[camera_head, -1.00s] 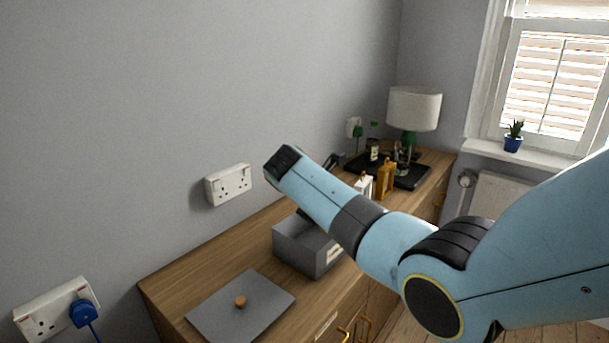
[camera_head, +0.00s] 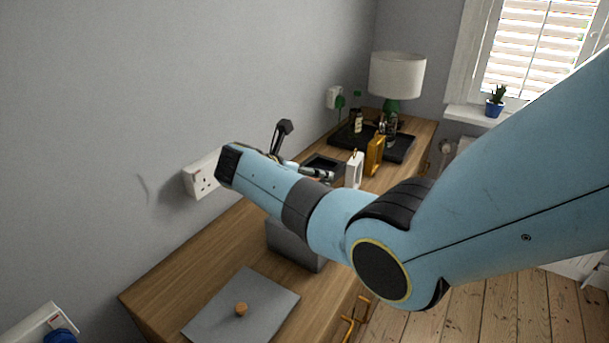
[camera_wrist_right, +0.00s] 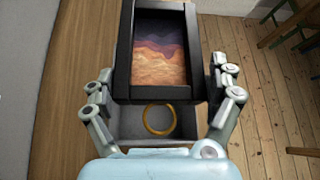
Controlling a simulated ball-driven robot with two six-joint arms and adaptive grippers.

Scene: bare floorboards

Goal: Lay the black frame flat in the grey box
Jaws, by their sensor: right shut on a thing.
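The black frame (camera_wrist_right: 122,50), with a purple and orange landscape picture in it, is between the fingers of my right gripper (camera_wrist_right: 163,74) in the wrist view. The gripper is shut on it. In the head view the frame (camera_head: 322,164) shows partly above my right forearm. The grey box (camera_head: 290,246) stands on the wooden dresser, partly hidden by my arm. In the wrist view the box (camera_wrist_right: 130,122) is below the frame, which covers part of its opening. A gold ring (camera_wrist_right: 159,132) lies inside the box. My left gripper is not in view.
A grey lid (camera_head: 262,318) with a wooden knob lies on the dresser in front of the box. Beyond are a white frame (camera_head: 354,170), an ochre frame (camera_head: 374,158), a black tray (camera_head: 402,148) with bottles and a lamp (camera_head: 397,76). The wall runs close along the left.

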